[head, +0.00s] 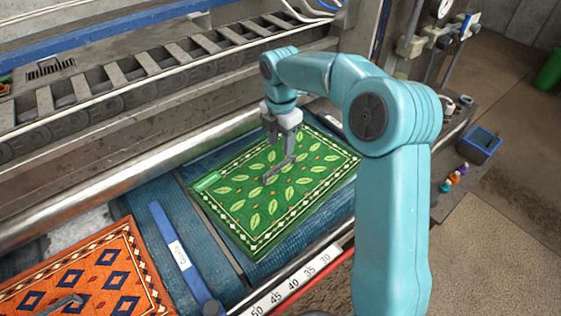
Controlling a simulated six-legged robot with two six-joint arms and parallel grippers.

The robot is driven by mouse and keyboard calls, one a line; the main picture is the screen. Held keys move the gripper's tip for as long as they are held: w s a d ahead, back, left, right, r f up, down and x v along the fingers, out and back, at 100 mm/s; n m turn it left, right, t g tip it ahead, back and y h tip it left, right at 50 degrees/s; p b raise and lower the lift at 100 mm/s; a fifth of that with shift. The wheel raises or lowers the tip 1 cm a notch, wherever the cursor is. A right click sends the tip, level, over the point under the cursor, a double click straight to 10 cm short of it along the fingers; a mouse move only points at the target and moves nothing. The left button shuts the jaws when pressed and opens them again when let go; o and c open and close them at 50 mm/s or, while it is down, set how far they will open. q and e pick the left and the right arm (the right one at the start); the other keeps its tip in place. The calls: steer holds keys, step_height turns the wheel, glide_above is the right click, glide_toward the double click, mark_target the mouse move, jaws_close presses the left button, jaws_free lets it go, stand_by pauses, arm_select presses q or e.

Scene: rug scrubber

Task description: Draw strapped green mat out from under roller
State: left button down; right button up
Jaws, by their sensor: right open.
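The green mat (250,210), with a leaf pattern and a cream border, lies flat on a blue ribbed bed. Its far edge runs close to the long metal roller (110,190); I cannot tell how much of it lies under. A light green tab (206,181) shows at its left edge, perhaps the strap. My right gripper (280,168) is open, with its grey fingers over the middle of the mat; contact is unclear. A grey piece at the bottom left, over an orange mat, may be the tip of my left gripper (64,303).
The orange mat (95,275) with blue diamonds lies at the lower left. A blue bar (184,255) with a white label stands between the mats. A numbered scale (290,285) edges the front. A slatted chain track (150,65) runs behind the roller.

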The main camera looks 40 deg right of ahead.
mark_target(280, 165)
step_height(280, 165, down, 10)
steer(key=shift+r, duration=0.15)
stand_by(0.3)
steer(key=shift+w, duration=0.1)
jaws_close()
